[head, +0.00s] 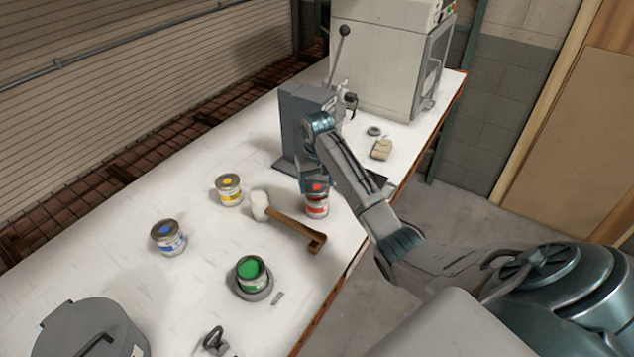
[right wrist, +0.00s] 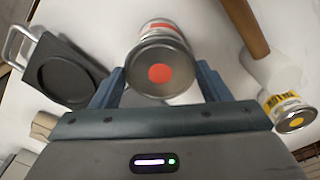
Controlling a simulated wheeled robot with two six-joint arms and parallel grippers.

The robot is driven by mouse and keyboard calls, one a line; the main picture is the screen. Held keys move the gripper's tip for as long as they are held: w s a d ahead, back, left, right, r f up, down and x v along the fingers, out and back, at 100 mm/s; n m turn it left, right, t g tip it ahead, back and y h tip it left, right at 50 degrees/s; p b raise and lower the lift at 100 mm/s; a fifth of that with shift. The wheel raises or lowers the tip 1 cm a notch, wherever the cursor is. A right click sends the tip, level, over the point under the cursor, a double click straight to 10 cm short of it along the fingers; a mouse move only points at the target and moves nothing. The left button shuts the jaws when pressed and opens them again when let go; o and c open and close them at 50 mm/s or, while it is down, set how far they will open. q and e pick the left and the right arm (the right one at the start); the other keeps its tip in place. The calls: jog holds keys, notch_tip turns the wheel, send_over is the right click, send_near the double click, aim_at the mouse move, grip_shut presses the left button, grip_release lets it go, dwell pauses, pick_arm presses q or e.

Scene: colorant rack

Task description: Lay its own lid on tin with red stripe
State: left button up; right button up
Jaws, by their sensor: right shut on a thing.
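The tin with red stripe (head: 316,209) stands upright on the bench under my right gripper (head: 314,186). Its label also shows in the right wrist view (right wrist: 158,24). A grey metal lid with a red dot (head: 317,187) is at the tin's top, and it shows between my fingers in the right wrist view (right wrist: 160,72). My right gripper is shut on this lid. The lid looks in line with the tin's mouth; whether it touches the rim I cannot tell. My left gripper is not in view.
A mallet (head: 295,236) lies just left of the red tin. A lidded yellow tin (head: 230,192), a lidded blue tin (head: 170,239) and an open green tin (head: 250,269) stand further left. A grey lever press (head: 293,130) and a dark recessed plate (right wrist: 70,72) are close by.

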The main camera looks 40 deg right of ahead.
jog(key=shift+f, duration=0.7)
jog(key=o, duration=1.1)
